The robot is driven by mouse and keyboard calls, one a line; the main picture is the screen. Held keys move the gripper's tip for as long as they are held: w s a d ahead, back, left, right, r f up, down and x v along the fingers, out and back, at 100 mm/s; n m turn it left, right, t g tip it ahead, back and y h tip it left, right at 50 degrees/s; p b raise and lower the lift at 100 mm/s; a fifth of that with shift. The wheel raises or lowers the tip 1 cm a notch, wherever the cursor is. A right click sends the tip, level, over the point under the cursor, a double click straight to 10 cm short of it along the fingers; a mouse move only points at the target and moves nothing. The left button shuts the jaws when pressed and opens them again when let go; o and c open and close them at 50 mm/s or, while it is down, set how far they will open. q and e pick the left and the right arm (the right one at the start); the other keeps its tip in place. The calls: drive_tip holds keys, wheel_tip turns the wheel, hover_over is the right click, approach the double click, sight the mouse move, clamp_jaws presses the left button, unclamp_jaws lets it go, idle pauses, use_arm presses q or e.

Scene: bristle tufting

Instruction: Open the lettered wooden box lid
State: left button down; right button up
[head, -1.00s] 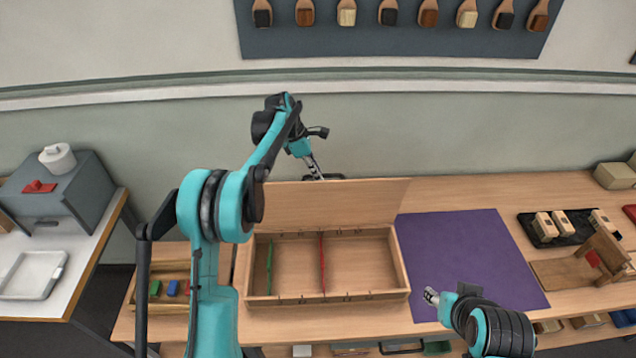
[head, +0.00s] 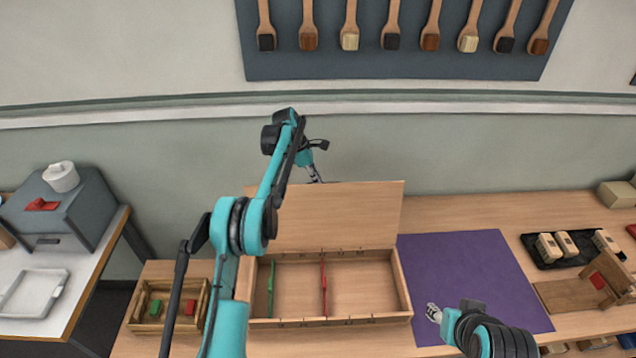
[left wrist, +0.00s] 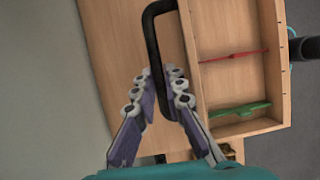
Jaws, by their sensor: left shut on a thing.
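The wooden box (head: 388,318) stands open on the bench, its lid (head: 330,218) raised along the back edge with the plain inner face toward me. No letters show on that face. My left gripper (head: 316,174) is behind the lid's top edge, its fingertips partly hidden in the head view. In the left wrist view my left gripper (left wrist: 159,88) is shut on the lid's black handle (left wrist: 150,28), one finger on each side. The lid (left wrist: 112,40) and open box (left wrist: 225,25) also show there. My right gripper (head: 433,312) hovers over the purple mat, its jaws too small to read.
A green divider (head: 271,290) and a red divider (head: 323,285) stand in the box. The purple mat (head: 465,265) right of it is mostly clear. A small wooden tray (head: 137,310) with coloured blocks is at left. A black tray (head: 541,258) with brush blocks is at right.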

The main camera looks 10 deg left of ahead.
use_arm(q)
drive_tip(key=shift+w+a+f, duration=0.1)
drive_tip(key=shift+w, duration=0.1)
drive_tip(key=c, duration=1.6)
unclamp_jaws()
drive_tip(key=shift+c, duration=0.2)
drive_tip(key=shift+o, duration=0.3)
drive_tip(key=shift+w+f, duration=0.3)
drive_tip(key=shift+w, duration=0.15)
drive_tip(key=shift+s+r, duration=0.2)
use_arm(e)
drive_tip(key=shift+w+f, duration=0.1)
drive_tip(key=shift+w, duration=0.25)
use_arm(q)
drive_tip(key=shift+r, duration=0.1)
drive_tip(key=v, duration=1.1)
drive_tip(key=shift+s+a+r, duration=0.15)
drive_tip(key=shift+r, duration=0.25)
